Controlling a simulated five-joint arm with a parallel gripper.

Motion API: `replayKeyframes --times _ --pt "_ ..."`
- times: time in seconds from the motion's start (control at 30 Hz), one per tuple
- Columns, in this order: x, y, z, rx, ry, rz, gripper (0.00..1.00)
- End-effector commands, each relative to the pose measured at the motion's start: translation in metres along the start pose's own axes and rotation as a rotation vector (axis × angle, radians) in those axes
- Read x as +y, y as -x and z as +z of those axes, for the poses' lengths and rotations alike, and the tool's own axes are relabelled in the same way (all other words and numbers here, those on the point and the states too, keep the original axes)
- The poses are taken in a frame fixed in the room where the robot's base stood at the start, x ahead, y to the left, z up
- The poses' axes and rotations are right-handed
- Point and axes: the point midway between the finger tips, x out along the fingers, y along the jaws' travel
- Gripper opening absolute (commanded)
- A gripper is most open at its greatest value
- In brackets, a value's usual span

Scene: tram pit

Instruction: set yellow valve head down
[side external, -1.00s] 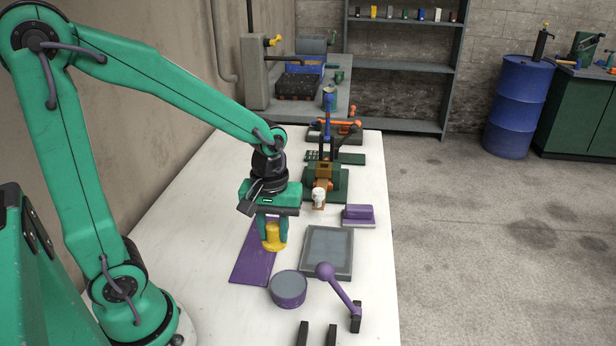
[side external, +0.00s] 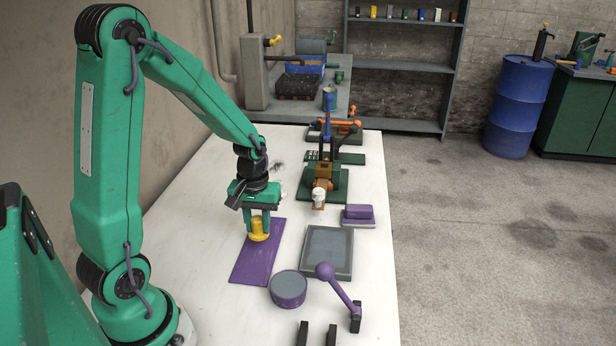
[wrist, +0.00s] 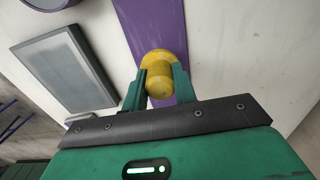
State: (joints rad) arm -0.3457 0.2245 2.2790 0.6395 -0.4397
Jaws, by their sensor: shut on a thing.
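The yellow valve head (side external: 258,230) is between the two green fingers of my gripper (side external: 259,224), which is shut on it. In the wrist view the valve head (wrist: 161,70) shows a round flange and a narrower knob, with a finger on each side. The purple mat (side external: 257,264) lies flat on the white table, and the valve head is over its far end. The mat also shows in the wrist view (wrist: 150,25) beyond the valve head. I cannot tell whether the valve head touches the mat.
A grey tray (side external: 327,251) lies right of the mat. A round purple pot (side external: 288,290) and a purple ball lever (side external: 341,292) stand nearer the camera. A green fixture with a white-topped part (side external: 319,196) stands behind. The white table (side external: 195,250) is clear left of the mat.

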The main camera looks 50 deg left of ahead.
Motion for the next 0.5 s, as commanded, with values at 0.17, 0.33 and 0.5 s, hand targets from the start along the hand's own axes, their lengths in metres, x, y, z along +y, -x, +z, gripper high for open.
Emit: replayKeyframes --times 0.17,0.33,0.5 --pt "0.000 -0.001 -0.001 0.001 0.000 0.001 0.09" --pt "0.000 -0.009 -0.001 -0.001 0.000 0.000 0.09" --pt "0.000 -0.026 -0.001 -0.002 0.000 -0.001 0.09"
